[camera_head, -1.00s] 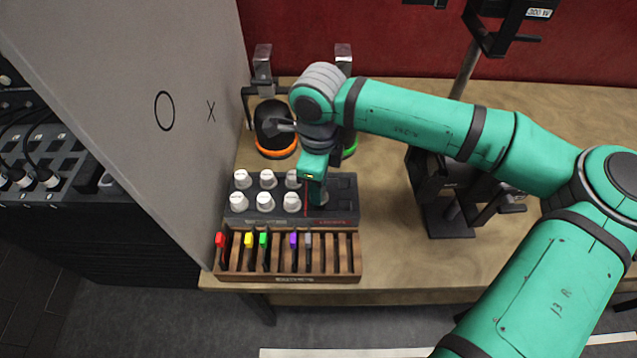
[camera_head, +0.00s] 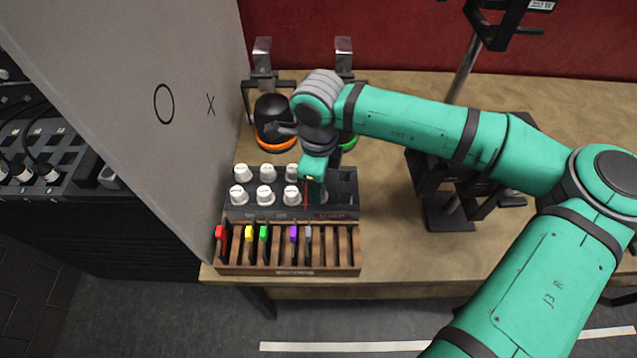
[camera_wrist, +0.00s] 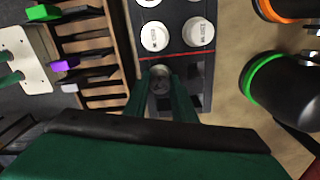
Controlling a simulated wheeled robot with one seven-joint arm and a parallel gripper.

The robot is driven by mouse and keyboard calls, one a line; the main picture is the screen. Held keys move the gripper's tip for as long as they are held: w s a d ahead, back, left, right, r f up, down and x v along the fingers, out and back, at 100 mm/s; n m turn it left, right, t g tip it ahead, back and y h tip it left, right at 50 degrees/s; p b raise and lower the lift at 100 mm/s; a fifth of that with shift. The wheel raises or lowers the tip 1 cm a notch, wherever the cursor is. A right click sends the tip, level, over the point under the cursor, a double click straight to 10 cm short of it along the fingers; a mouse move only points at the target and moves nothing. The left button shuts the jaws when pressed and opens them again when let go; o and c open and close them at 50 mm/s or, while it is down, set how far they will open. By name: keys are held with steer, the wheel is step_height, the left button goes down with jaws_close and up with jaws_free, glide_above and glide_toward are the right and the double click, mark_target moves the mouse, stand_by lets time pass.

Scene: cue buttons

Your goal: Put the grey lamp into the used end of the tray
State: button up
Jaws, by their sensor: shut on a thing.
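The dark tray (camera_head: 345,187) stands on the wooden table, with a red line across it. White lamps (camera_head: 265,195) fill its left part; the used end, right of the line, has empty dark pockets. My gripper (camera_wrist: 160,88) is shut on the grey lamp (camera_wrist: 160,76), which shows between the green fingertips in the wrist view. The lamp is at the used end, close beside the red line. I cannot tell whether it rests in a pocket or is just above one. In the head view my gripper (camera_head: 318,190) mostly hides the lamp.
A wooden rack (camera_head: 285,262) with several coloured-topped pieces stands in front of the tray. Behind are a black lamp head with an orange ring (camera_head: 275,145) and one with a green ring (camera_wrist: 265,75). A grey panel (camera_head: 150,60) rises at left.

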steer(key=shift+f, duration=0.4)
steer(key=o, duration=1.1)
step_height(320, 180, up, 11)
steer(key=shift+f, duration=0.1)
stand_by(0.5)
